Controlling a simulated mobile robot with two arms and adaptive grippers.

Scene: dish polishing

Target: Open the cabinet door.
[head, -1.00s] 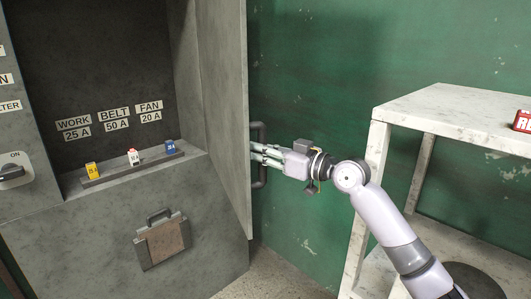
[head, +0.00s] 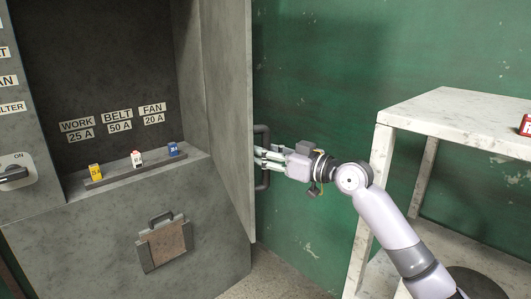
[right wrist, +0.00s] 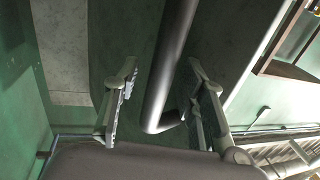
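The grey cabinet door (head: 226,110) stands swung wide open, to the right of the cabinet's dark recess. A dark bar handle (head: 262,182) is on the door's outer face; it also shows in the right wrist view (right wrist: 169,65). My right gripper (head: 262,156) is at the handle. In the right wrist view, my right gripper's fingers (right wrist: 161,100) are spread, with the bar between them and gaps on both sides. My left gripper is not in view.
The cabinet (head: 60,235) holds a ledge with yellow, white and blue fuses (head: 137,159) under labels. A hatch with a handle (head: 163,243) is on its lower front. A white shelf unit (head: 450,112) stands at right, near my right arm. A green wall is behind.

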